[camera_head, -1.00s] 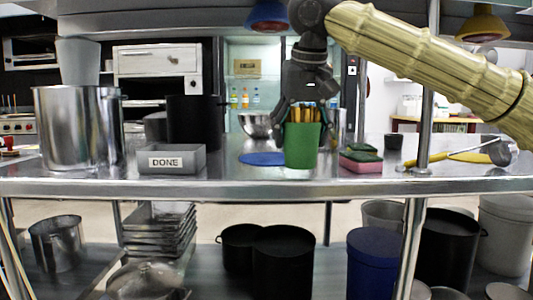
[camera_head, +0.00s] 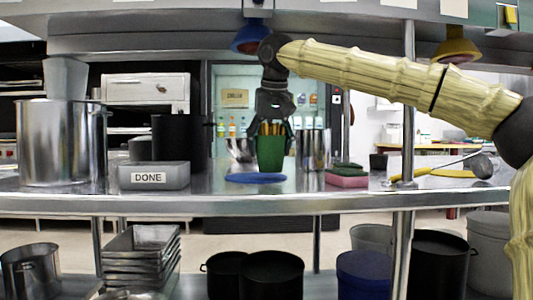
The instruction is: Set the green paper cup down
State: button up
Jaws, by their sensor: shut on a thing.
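The green paper cup (camera_head: 270,155) is upright, with several orange and yellow sticks (camera_head: 271,128) standing in it. My gripper (camera_head: 272,127) reaches down from above and is shut on the cup near its rim. The cup is in front of my view over the near part of the blue round mat (camera_head: 255,178). The cup's bottom looks close above the mat; I cannot tell whether it touches.
A grey bin marked DONE (camera_head: 153,176) and a big steel pot (camera_head: 60,143) stand left on the steel counter (camera_head: 210,203). A pink sponge with a green top (camera_head: 346,177) lies right of the cup. A steel container (camera_head: 314,150) stands behind. A post (camera_head: 405,110) rises at right.

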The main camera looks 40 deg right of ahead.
jog(key=w, duration=0.1)
jog(key=w+d, duration=0.1)
jog(key=w, duration=0.1)
jog(key=shift+w+d+b, duration=0.1)
jog(key=shift+d+b, duration=0.1)
jog(key=shift+b, duration=0.2)
jog(key=shift+f+b, duration=0.7)
jog(key=shift+f, duration=0.05)
jog(key=shift+f, duration=0.15)
jog(key=o, duration=1.1)
jog(key=shift+p+v, duration=0.8)
jog(key=s+a+p, duration=0.1)
jog(key=s, duration=0.2)
jog(key=s+a+p, duration=0.1)
jog(key=s+a, duration=0.1)
jog(key=s, duration=0.2)
jog(key=s+a+p, duration=0.1)
jog(key=s+a, duration=0.1)
jog(key=s, duration=0.2)
jog(key=shift+w, duration=0.1)
